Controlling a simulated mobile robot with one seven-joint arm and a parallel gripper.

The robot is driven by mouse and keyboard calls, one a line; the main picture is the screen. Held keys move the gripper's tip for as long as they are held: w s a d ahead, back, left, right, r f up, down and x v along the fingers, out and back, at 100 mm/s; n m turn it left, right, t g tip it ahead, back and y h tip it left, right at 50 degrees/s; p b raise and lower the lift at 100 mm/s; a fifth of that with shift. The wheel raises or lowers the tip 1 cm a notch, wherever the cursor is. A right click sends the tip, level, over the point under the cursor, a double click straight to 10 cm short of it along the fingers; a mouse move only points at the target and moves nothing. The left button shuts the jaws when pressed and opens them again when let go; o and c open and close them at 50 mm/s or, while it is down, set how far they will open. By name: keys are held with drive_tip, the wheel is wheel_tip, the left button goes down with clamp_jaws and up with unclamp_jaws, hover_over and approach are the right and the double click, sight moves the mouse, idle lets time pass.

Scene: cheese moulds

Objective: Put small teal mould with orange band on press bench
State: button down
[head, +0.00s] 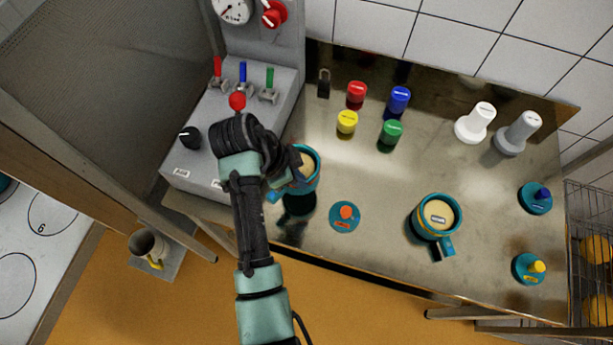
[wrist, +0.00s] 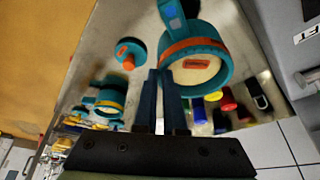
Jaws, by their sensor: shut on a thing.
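The small teal mould with a pale filling (head: 311,160) is at the end of my arm in the head view. In the wrist view the mould (wrist: 192,45) shows its orange band and an orange label inside; its teal handle points away. My gripper (head: 289,172) is shut on the mould's wall near the rim. In the wrist view my gripper's fingers (wrist: 162,88) are close together at that rim. A dark patch lies on the metal bench (head: 380,185) just below the mould, which appears to be held above the surface. My wrist hides part of it.
A grey unit with levers (head: 225,125) stands left. A wire basket (head: 590,230) stands right.

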wheel_tip(320, 180, down, 6)
drive_tip(key=shift+f+p, duration=0.15)
drive_tip(key=shift+p, duration=0.15)
drive_tip(key=c, duration=1)
unclamp_jaws()
drive_tip(key=b+v, duration=0.1)
drive_tip(key=v, duration=1.1)
drive_tip(key=w+r+n+t+y, duration=0.2)
drive_tip(key=w+r+n+t, duration=0.35)
drive_tip(key=w+r, duration=0.75)
wheel_tip(320, 180, up, 46)
drive_tip(key=n+t+y, duration=0.2)
drive_tip(key=n+t, duration=0.7)
drive_tip(key=t, duration=1.1)
hover_over(297, 190)
drive_tip(key=s+d, duration=0.2)
drive_tip(key=s, duration=0.3)
